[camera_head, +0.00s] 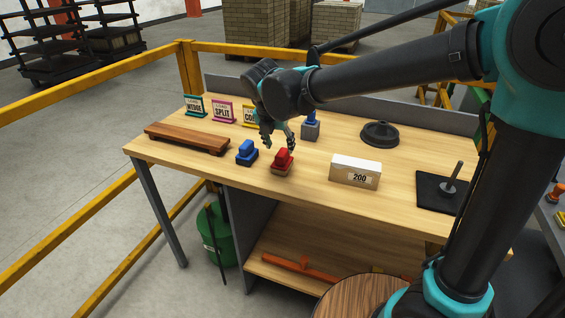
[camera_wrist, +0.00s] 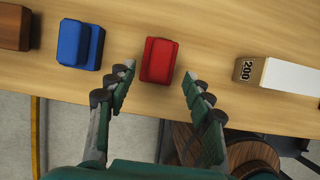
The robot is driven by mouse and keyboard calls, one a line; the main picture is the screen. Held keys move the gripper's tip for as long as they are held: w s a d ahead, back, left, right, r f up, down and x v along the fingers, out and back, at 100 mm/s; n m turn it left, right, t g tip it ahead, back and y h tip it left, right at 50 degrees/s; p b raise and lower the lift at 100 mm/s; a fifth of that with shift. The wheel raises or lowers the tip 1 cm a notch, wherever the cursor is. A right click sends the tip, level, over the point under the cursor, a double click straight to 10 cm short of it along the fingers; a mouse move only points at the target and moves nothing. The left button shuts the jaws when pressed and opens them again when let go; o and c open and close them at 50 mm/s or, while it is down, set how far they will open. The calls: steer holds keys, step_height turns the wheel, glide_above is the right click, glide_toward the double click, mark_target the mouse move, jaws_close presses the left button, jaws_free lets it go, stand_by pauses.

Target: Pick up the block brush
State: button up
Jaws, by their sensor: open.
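My gripper (camera_head: 278,142) is open and empty, pointing down just above and behind the red piece in the head view. No contact is visible. A similar blue piece (camera_head: 246,153) stands to its left; it also shows in the wrist view (camera_wrist: 80,45).
A wooden board (camera_head: 187,139) lies at the left of the workbench (camera_head: 315,195). A white block marked 200 (camera_head: 355,172) stands right of the red piece. Behind are small signs (camera_head: 223,111), another blue-topped piece (camera_head: 311,129) and a dark round dish (camera_head: 380,134). A black plate with a post (camera_head: 440,192) is far right.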

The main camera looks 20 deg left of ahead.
mark_target(282, 152)
steer(key=shift+x, duration=3.05)
steer(key=shift+w, duration=0.15)
steer(key=shift+r, duration=0.1)
jaws_close()
